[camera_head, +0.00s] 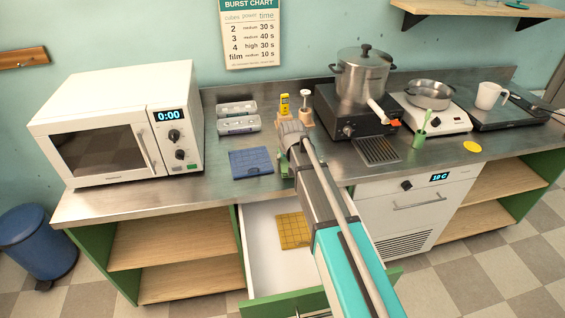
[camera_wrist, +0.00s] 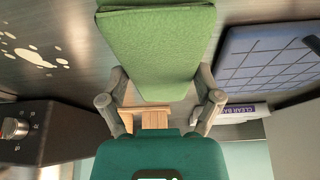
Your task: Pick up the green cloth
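The green cloth (camera_wrist: 160,50) is a thick folded pad. In the wrist view it fills the space between the two fingers of my gripper (camera_wrist: 161,82), with a finger against each side edge. It reaches from between the fingers to the top of the picture. In the head view my gripper (camera_head: 291,142) is over the counter, right of the blue cloth. Only a small part of the green cloth (camera_head: 283,167) shows there, the rest being hidden behind my gripper and arm. I cannot tell whether the cloth touches the counter.
A black burner (camera_head: 345,122) with a steel pot (camera_head: 361,75) stands to the right. A drawer (camera_head: 262,245) is open below, holding a yellow pad (camera_head: 293,231). A microwave (camera_head: 105,130) stands far left.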

